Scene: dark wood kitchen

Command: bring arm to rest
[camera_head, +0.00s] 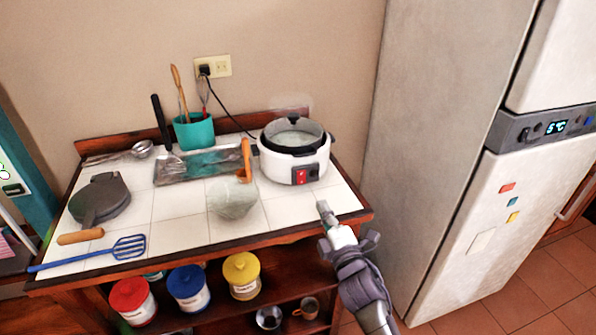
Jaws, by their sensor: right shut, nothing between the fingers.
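My right arm comes in from the bottom right, and its gripper (323,208) is shut and empty. The gripper sits at the front right edge of the tiled counter (170,238), in front of the white rice cooker (294,162). It looks apart from the cooker; I cannot tell how high it is above the counter edge. My left gripper is not in view.
On the counter are a grey waffle iron (100,200), blue spatula (95,254), pale round object (232,199), metal tray (200,166) and teal utensil pot (194,132). Lidded canisters (188,288) stand on the shelf below. A fridge (450,140) stands close on the right.

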